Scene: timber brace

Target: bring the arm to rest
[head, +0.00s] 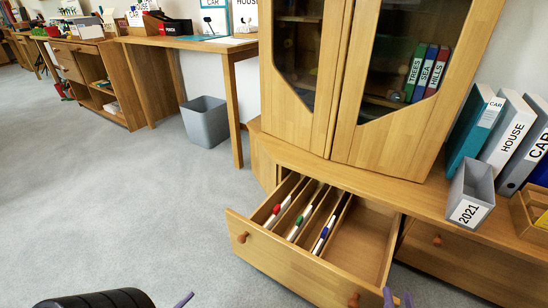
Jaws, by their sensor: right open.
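My right gripper (398,299) shows only as two purple fingertips at the bottom edge, in front of the open drawer (370,245). The fingertips are apart with nothing seen between them. A purple tip (184,300), which looks like part of my left gripper, shows at the bottom edge left of the drawer, over the floor. The rest of it is out of the picture, so its opening cannot be told.
A wooden cabinet (345,150) with glass doors stands above the drawer. A grey box labelled 2021 (469,195) and binders (508,130) stand on its right ledge. A grey bin (205,122) stands by a desk (187,43). The carpet at left is clear.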

